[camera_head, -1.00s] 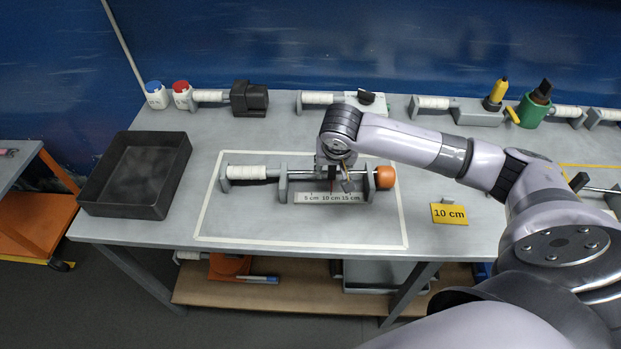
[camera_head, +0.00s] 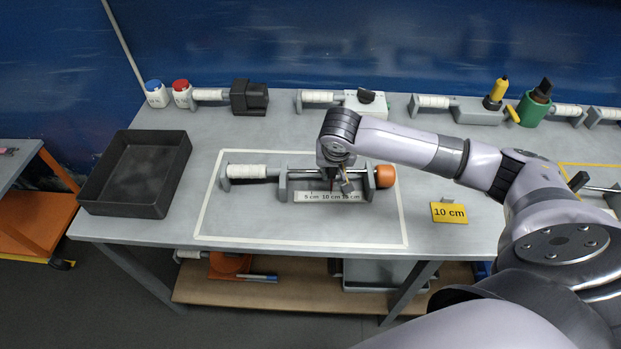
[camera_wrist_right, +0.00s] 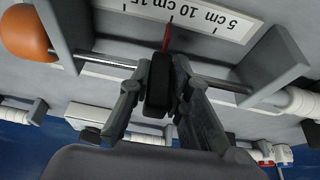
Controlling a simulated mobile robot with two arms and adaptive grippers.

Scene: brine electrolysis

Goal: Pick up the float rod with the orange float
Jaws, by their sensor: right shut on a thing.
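My right gripper (camera_head: 341,185) reaches down from above and is shut on the rod between the uprights. The wrist view shows the gripper (camera_wrist_right: 160,80) around the rod (camera_wrist_right: 108,60), with a red pointer (camera_wrist_right: 167,38) beside the scale. My left gripper is not in view.
A black tray (camera_head: 120,205) stands at the left of the table. A yellow "10 cm" sign (camera_head: 449,213) stands right of the white-outlined area. Bottles and several devices with white grips line the back edge. The table is clear in front of the stand.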

